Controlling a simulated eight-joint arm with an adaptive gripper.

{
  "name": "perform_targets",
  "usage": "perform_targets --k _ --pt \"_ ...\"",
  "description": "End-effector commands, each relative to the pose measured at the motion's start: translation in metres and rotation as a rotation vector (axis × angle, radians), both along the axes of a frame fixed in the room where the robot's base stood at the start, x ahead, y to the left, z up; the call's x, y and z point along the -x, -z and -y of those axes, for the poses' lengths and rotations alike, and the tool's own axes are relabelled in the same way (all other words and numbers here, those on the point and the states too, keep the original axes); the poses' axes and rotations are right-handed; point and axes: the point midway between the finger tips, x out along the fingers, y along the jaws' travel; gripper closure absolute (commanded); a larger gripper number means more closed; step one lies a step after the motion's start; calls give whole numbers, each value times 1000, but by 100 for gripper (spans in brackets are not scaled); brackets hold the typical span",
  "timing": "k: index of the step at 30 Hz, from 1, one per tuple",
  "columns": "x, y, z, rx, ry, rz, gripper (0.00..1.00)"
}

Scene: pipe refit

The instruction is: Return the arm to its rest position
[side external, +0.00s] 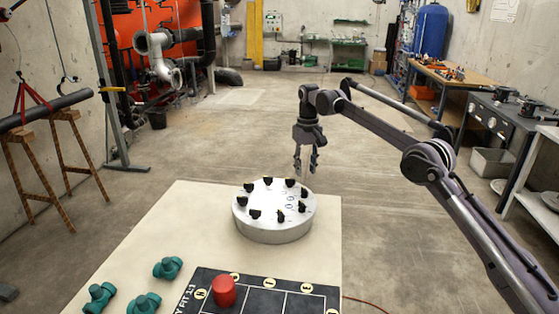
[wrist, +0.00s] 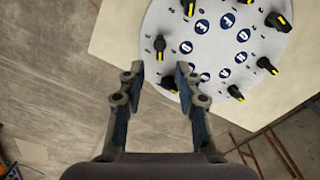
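My gripper (side external: 306,163) hangs from my arm, pointing down, above and behind the round grey disc (side external: 273,233) on the pale table. In the wrist view my gripper (wrist: 159,78) has its two fingers apart with nothing between them, near the edge of the disc (wrist: 200,40). The disc carries several black knobs around its rim and round blue labels on its top. I cannot tell the exact height of the fingers above the disc.
The pale table top (side external: 190,215) is bare left of the disc. Workbenches (side external: 452,75) stand at right.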

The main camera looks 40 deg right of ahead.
Motion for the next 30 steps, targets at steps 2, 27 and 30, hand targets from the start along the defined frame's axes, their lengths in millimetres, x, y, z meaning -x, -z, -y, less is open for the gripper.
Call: perform_targets --k 2,27,30 --pt "0 0 0 0 0 0 66" --pt "78 -98 -34 25 -85 197 66" --pt "100 -108 -39 30 -101 234 66"
